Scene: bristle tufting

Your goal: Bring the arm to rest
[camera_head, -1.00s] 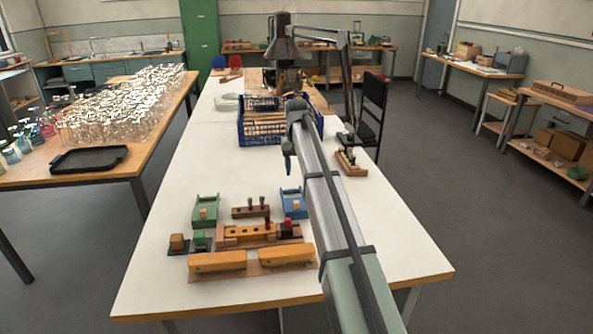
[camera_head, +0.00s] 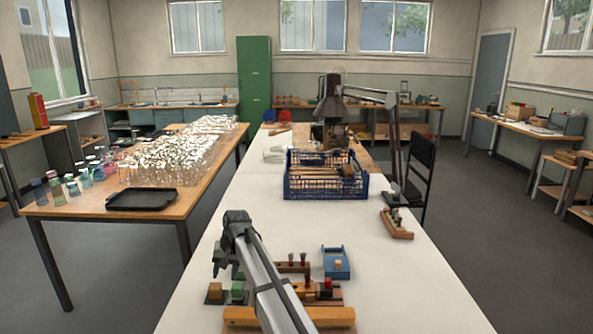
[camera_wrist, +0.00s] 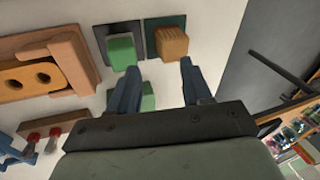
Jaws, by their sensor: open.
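My gripper (camera_head: 217,262) hangs over the left side of the work pieces on the white table (camera_head: 400,270). In the wrist view my gripper (camera_wrist: 161,68) is open, with nothing between its two fingers. Beyond the fingertips are a green block (camera_wrist: 122,53) and a tan wooden block (camera_wrist: 172,43), each on a dark plate. The green block (camera_head: 238,289) and the tan block (camera_head: 214,291) also show in the head view. A green holder (camera_wrist: 148,97) is partly hidden behind my gripper. My arm covers part of the wooden fixture with holes (camera_wrist: 45,76).
A blue holder (camera_head: 336,263), a small peg rack (camera_head: 293,267) and an orange wooden bar (camera_head: 240,316) lie near my arm. A blue crate (camera_head: 325,188) and a lamp (camera_head: 332,100) stand farther back. A small wooden rack (camera_head: 396,224) sits at right. The table's right front is clear.

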